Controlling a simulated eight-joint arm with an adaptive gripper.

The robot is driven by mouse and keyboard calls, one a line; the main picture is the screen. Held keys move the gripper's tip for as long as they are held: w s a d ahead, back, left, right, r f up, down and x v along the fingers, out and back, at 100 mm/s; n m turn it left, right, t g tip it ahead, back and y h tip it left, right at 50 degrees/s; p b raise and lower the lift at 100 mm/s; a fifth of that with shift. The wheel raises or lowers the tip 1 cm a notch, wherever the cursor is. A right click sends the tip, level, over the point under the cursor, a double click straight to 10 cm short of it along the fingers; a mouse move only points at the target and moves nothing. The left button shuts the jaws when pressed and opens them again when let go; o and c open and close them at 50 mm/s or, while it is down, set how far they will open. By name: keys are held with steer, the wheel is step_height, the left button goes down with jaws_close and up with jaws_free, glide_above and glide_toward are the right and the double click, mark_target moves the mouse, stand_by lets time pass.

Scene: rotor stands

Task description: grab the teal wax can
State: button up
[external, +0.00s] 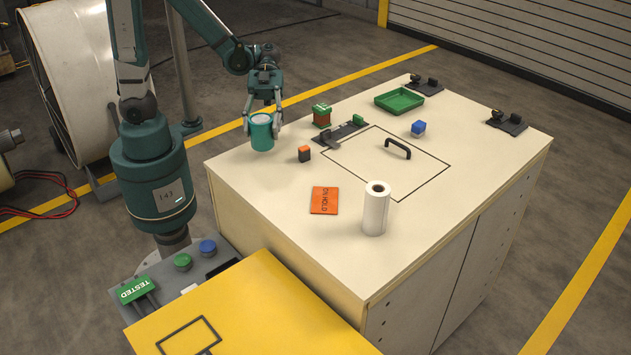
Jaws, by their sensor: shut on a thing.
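The teal wax can (261,134) is a short cylinder with a pale top, near the left far edge of the cream cabinet top. My gripper (263,118) comes down from above with a finger on each side of the can and is shut on it. The can looks upright. Whether its base touches the surface or hangs slightly above it is hard to tell.
A small orange and black block (304,154), a green and brown block (322,116) and a dark clamp (345,132) are near the can.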

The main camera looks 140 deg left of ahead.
step_height(320, 180, up, 6)
steer(key=shift+p, duration=0.75)
steer(key=shift+r, duration=0.1)
